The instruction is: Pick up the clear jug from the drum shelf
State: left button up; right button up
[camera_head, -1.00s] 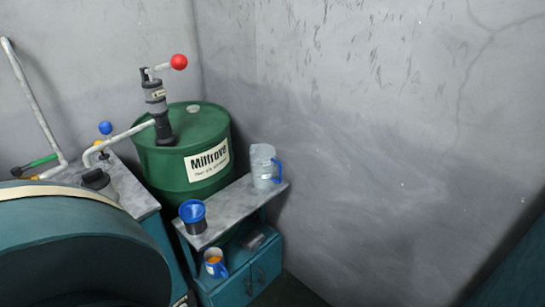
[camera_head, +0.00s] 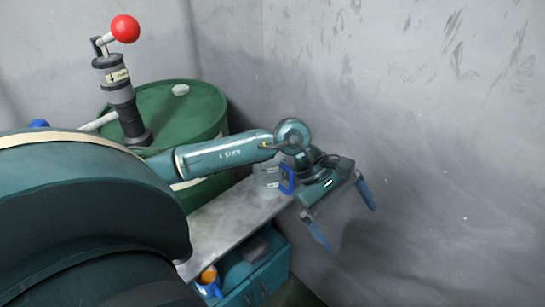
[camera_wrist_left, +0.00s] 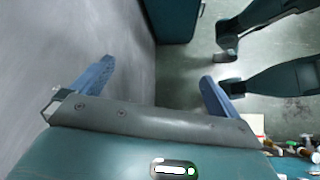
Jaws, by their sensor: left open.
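The clear jug (camera_head: 267,176) with a blue handle (camera_head: 287,180) stands upright on the far end of the grey drum shelf (camera_head: 228,222). My left arm crosses in front of it and hides its upper part. My left gripper (camera_head: 343,218) is open and empty, to the right of the jug and past the shelf's end, its blue fingers pointing down and right. The left wrist view shows the two fingers (camera_wrist_left: 155,85) spread with nothing between them; the jug is not in that view. My right gripper does not show.
A green drum (camera_head: 185,105) with a red-knobbed pump (camera_head: 125,29) stands behind the shelf. A blue mug (camera_head: 208,283) with orange contents sits below, by the teal cabinet (camera_head: 265,280). A grey wall (camera_head: 440,180) rises close to the right of my gripper.

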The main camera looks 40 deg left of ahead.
pick_arm(q)
jog(key=w+a+m+t+y, duration=0.1)
jog(key=w+a+y, duration=0.1)
jog(key=a, duration=0.3)
jog(key=w+a+m+y+b, duration=0.1)
jog(key=a+y, duration=0.2)
jog(key=a, duration=0.1)
jog(key=w+a+m+t+y, duration=0.1)
jog(key=w+a+y, duration=0.1)
jog(key=a, duration=0.3)
notch_tip(320, 180, up, 5)
jog(key=m+y, duration=0.1)
jog(key=y, duration=0.4)
send_over(274, 174)
jog(key=s, duration=0.2)
jog(key=w+x, duration=0.1)
jog(key=x, duration=1.1)
jog(key=shift+f, duration=0.2)
jog(key=c, duration=1.3)
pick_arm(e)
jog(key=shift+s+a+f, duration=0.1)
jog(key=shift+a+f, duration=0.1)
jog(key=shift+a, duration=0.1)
pick_arm(q)
jog(key=shift+o, duration=0.2)
jog(key=shift+r, duration=0.1)
